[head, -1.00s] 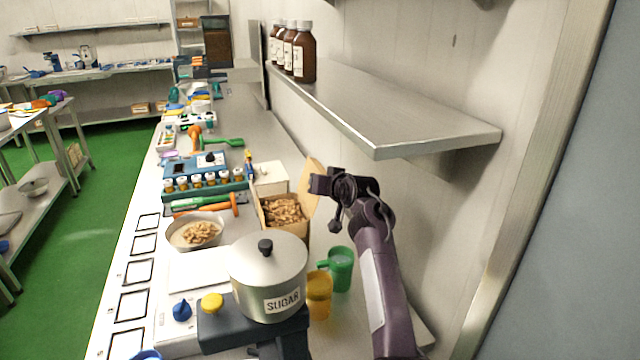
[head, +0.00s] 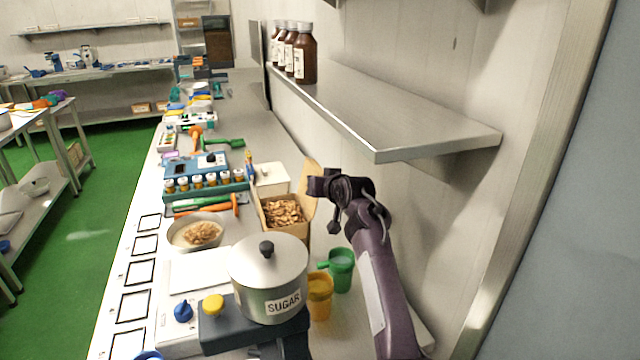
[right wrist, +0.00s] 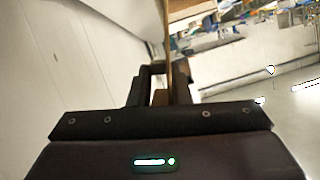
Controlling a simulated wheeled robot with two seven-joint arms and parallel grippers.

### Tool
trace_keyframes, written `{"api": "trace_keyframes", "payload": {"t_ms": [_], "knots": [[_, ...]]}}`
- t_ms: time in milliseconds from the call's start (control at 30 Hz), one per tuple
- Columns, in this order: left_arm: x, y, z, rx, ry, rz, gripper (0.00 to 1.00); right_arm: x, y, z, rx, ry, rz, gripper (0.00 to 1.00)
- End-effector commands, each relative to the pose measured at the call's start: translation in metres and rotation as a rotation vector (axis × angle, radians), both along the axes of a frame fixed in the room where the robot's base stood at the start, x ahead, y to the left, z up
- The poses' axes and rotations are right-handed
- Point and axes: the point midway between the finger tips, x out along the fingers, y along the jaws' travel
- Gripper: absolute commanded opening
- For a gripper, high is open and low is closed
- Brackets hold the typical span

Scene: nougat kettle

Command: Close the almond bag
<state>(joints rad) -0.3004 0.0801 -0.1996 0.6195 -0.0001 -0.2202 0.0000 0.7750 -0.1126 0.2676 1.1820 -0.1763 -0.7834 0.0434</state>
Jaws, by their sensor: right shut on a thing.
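The almond bag (head: 268,215) is a tan, box-like bag, open at the top, with brown almonds (head: 284,212) showing inside. Its tan flap (head: 309,178) stands up along the right side. My right gripper (head: 317,187) is at this flap and shut on it. In the right wrist view, the flap (right wrist: 168,45) shows as a thin brown edge between the fingers (right wrist: 165,88). My left gripper is not in view.
A lidded sugar pot (head: 270,280) stands in front of the bag. Yellow (head: 319,296) and green (head: 341,270) cups stand beside it. A bowl (head: 197,232) is left of the bag. A metal shelf (head: 400,120) overhangs from the wall.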

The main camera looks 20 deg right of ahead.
Motion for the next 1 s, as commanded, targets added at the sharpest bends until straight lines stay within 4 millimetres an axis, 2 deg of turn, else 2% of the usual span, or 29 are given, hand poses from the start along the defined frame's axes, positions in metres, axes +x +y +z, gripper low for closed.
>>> {"api": "trace_keyframes", "payload": {"t_ms": [300, 600, 1000], "knots": [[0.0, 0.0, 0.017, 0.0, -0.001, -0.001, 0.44, -0.001, 0.017, 0.006, -0.215, -0.006, 0.002, 0.0], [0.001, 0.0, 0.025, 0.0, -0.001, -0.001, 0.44, -0.001, 0.035, 0.006, -0.42, -0.013, 0.001, 0.0], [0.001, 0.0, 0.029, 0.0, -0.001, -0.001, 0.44, -0.001, 0.046, 0.004, -0.543, -0.018, 0.001, 0.0]]}}
